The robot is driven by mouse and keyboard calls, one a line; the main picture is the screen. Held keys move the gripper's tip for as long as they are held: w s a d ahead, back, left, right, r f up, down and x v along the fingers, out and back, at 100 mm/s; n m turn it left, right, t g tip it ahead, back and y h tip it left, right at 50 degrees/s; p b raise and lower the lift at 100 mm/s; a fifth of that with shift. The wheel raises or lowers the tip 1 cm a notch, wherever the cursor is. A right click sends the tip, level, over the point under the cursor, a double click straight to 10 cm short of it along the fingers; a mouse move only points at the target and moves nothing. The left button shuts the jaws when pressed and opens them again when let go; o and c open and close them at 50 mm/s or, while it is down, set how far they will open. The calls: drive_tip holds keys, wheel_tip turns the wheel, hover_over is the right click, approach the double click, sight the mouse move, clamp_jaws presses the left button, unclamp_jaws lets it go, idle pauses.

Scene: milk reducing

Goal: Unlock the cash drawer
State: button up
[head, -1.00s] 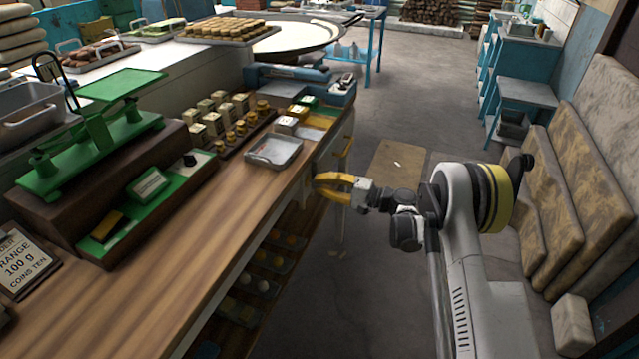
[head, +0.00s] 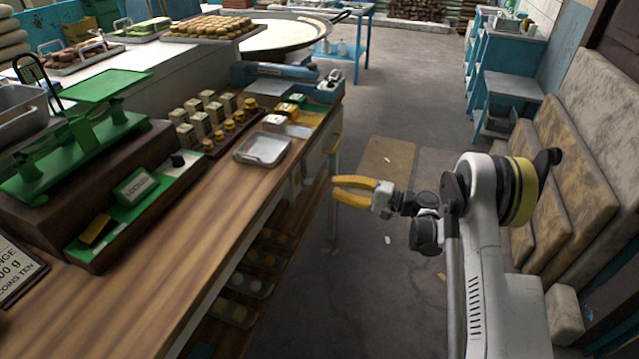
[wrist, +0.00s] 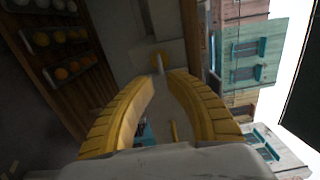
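My gripper (head: 334,185) has two curved yellow fingers and hangs in the air over the floor, right of the counter's end. In the wrist view its fingertips (wrist: 164,74) are apart, with nothing clearly held between them. Pale panels (head: 312,163) under the counter's right end may be the cash drawer front; I cannot tell for sure.
The wooden counter (head: 170,245) carries a metal tray (head: 262,149), a green scale (head: 75,140) and rows of small blocks (head: 210,113). Shelves with round items (head: 245,285) are below it. Stacked slabs (head: 560,180) stand at right. The floor aisle (head: 415,105) is mostly clear.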

drive_tip(key=shift+v, duration=1.55)
drive_tip(key=s+r+h, duration=0.8)
drive_tip(key=s+r, duration=0.1)
drive_tip(key=r, duration=0.5)
drive_tip(key=s+d+n+h, duration=0.2)
drive_tip(key=s+d+h, duration=0.2)
drive_tip(key=s, duration=0.9)
drive_tip(key=s+d+r+n+t+h, duration=0.1)
drive_tip(key=s+d+h, duration=0.4)
drive_tip(key=s, duration=0.8)
drive_tip(key=shift+s+d+r+n, duration=0.25)
drive_tip(key=shift+d+n, duration=0.35)
drive_tip(key=shift+d, duration=0.3)
